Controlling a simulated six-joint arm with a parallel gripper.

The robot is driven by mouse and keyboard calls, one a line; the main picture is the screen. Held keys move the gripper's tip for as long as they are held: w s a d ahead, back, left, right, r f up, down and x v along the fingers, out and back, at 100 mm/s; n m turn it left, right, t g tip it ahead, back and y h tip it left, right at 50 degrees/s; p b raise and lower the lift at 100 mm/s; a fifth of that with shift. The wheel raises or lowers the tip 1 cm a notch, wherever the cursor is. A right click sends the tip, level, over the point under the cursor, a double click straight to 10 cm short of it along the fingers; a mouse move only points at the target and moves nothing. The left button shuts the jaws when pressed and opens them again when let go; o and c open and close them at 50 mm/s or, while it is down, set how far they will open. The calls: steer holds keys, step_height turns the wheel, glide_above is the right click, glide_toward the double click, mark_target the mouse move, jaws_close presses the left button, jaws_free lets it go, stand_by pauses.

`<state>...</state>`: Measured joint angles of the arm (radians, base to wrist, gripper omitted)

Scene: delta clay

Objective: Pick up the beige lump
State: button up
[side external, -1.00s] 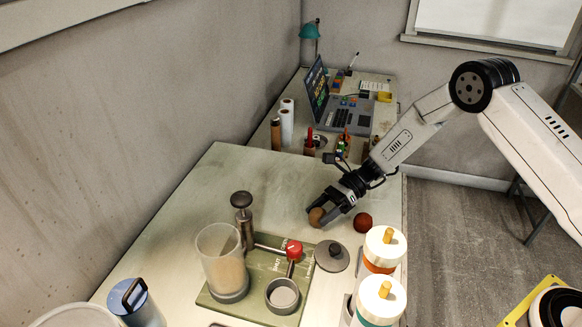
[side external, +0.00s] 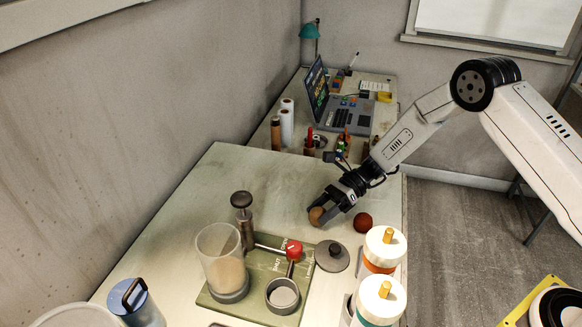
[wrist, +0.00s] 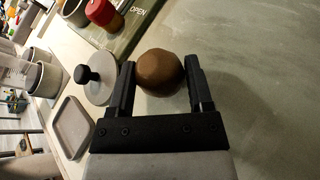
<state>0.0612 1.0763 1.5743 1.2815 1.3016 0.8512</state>
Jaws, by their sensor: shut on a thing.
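The beige lump (side external: 316,216) is a small round tan-brown ball at the tabletop, left of a darker reddish-brown lump (side external: 363,222). My gripper (side external: 325,212) reaches down to it from the upper right and is shut on it. In the wrist view the beige lump (wrist: 160,72) looks brown and sits between the two black fingers of my gripper (wrist: 161,80), near their tips. Its underside is hidden, so I cannot tell whether it touches the table.
A green board (side external: 252,306) in front carries a clear cylinder (side external: 220,258), a red-knobbed lever (side external: 294,250) and a grey cup (side external: 282,296). A grey lid (side external: 332,256) lies beside it. White-lidded jars (side external: 381,300) stand front right. The table's left middle is clear.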

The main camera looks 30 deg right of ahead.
steer(key=shift+r, duration=1.55)
steer(key=s+d+r, duration=0.3)
steer(key=s+r, duration=0.6)
steer(key=s, duration=0.4)
steer(key=shift+s+r, duration=0.35)
steer(key=shift+d, duration=0.1)
steer(key=shift+w, duration=0.1)
